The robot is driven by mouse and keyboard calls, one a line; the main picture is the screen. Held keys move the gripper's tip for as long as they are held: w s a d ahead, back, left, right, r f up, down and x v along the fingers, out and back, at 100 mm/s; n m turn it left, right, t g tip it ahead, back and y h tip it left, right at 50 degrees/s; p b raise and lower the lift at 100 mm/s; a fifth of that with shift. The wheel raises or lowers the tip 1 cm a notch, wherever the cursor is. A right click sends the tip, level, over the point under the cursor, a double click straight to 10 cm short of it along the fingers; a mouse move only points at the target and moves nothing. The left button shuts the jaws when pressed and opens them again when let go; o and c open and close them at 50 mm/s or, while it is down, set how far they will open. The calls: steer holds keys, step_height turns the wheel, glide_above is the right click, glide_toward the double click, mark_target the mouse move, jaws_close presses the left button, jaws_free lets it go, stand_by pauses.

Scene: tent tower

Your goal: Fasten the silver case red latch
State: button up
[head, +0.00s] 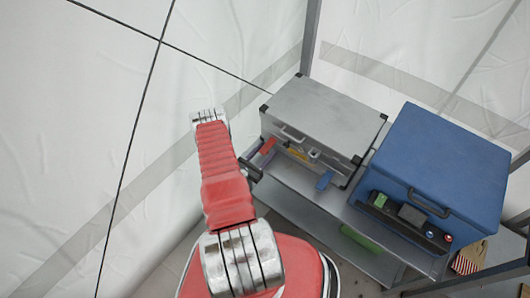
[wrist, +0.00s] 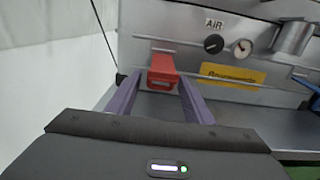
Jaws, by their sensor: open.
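The silver case (head: 325,112) stands closed on the shelf, left of the blue case. Its red latch (head: 267,146) is on the left of its front face. In the wrist view the red latch (wrist: 162,72) sticks out from the silver front (wrist: 150,46), its slotted end toward me; whether it is hooked I cannot tell. My gripper (wrist: 159,79) is open, with one purple finger on each side of the latch. A gap shows on both sides. In the head view the gripper (head: 257,158) is small and partly hidden at the case's left front.
A yellow label (wrist: 232,75), a dark knob (wrist: 214,44) and a gauge (wrist: 242,47) sit right of the latch. A blue latch (head: 324,181) is farther right. The blue case (head: 440,160) stands to the right. White tent wall (head: 70,130) bounds the left.

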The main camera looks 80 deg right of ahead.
jaws_close()
stand_by(0.4)
steer(key=shift+w+a, duration=0.1)
steer(key=shift+w, duration=0.1)
